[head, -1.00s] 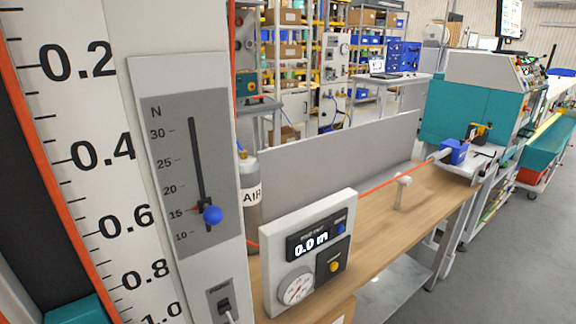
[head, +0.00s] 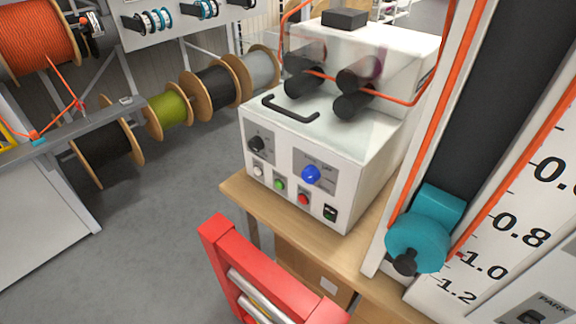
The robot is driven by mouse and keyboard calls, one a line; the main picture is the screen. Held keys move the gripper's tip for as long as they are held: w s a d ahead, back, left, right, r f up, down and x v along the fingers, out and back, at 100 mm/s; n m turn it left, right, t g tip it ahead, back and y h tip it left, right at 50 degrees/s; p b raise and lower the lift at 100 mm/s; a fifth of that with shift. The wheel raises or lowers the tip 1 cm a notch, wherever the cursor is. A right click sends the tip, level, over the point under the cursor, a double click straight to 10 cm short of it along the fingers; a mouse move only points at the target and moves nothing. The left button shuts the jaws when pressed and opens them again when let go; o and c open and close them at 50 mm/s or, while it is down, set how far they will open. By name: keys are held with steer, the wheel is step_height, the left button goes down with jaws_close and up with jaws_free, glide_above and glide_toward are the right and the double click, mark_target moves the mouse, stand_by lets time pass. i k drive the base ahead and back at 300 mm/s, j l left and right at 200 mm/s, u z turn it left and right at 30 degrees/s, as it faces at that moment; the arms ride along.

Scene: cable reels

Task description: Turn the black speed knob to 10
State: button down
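The black speed knob (head: 256,143) sits at the upper left of the front panel of a white machine (head: 370,165) in the head view. It has a small dial scale around it that is too small to read. A larger blue knob (head: 311,174) is to its right. My gripper is not in view.
The machine stands on a wooden table (head: 243,198). A red frame with metal rollers (head: 258,285) is in front. At right, a teal wheel (head: 420,240) hangs beside a scale board (head: 500,235). Several cable reels (head: 210,88) stand at the back left. Grey floor (head: 165,210) is clear left of the table.

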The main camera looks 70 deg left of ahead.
mark_target(256, 144)
steer(key=u, duration=1.75)
